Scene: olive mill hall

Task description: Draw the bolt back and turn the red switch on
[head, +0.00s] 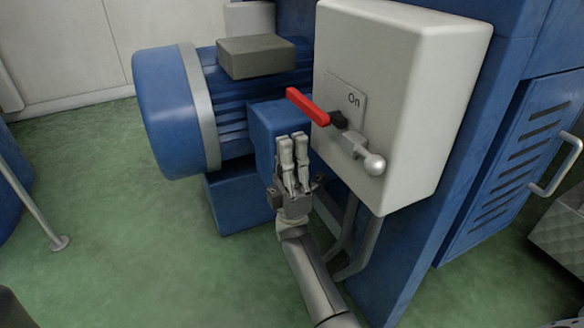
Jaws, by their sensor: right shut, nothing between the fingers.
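The red switch (307,106) is a lever on the front of a pale grey box (400,60). It points to the upper left from a dark pivot (338,121). A plate marked "On" (354,99) lies just above and right of the pivot. The bolt (357,147) is a light grey bar below the pivot, ending in a round knob (374,164) at its lower right. My right gripper (294,141) is shut and empty, fingers pointing up, below the red lever and left of the bolt, apart from both in the picture. My left gripper is out of view.
A blue motor (172,110) with a dark box (256,57) on top stands left of the switch box. Grey pipes (358,242) run down below the box. A blue louvred door (515,150) with a handle (558,165) is at right. Green floor (110,240) is open at left.

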